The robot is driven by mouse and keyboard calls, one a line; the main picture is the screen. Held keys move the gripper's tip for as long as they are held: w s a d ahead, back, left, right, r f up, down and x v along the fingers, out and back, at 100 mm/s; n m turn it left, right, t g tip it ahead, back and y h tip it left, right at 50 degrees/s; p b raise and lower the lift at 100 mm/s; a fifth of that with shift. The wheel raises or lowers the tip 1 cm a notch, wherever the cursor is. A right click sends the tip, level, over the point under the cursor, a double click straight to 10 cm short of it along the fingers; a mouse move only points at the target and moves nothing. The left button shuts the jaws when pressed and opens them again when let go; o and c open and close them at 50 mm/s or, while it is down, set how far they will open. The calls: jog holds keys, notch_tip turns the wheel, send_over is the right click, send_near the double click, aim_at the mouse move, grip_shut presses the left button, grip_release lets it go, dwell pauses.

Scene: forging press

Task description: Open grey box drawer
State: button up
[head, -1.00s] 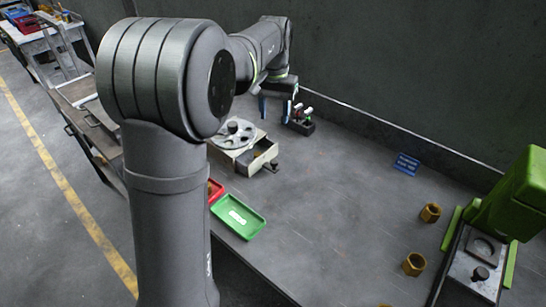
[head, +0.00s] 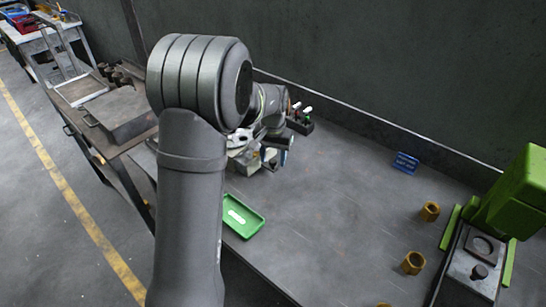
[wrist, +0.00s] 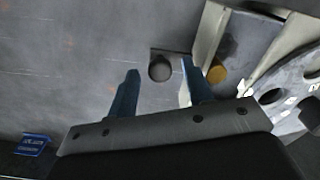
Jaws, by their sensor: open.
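The grey box (head: 238,165) stands on the bench in the head view, mostly hidden behind my arm. The wrist view shows its pale drawer wall (wrist: 210,27) and part of the wheel-like top (wrist: 290,75). The drawer stands at least partly open, with a brass-coloured round piece (wrist: 217,74) inside. Its dark round knob (wrist: 160,69) shows between my fingertips in the wrist view. My gripper (wrist: 160,80) is open, its blue fingers either side of the knob in the picture. I cannot tell whether they touch it. In the head view my gripper (head: 281,150) is beside the box.
A green tray (head: 242,216) lies in front of the box. A small dark holder (head: 300,124) stands behind my gripper near the wall. The middle bench is clear.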

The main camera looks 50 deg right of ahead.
grip_shut()
jog(key=shift+s, duration=2.35)
grip_release()
notch_tip(320, 180, up, 17)
jog(key=shift+r, duration=0.15)
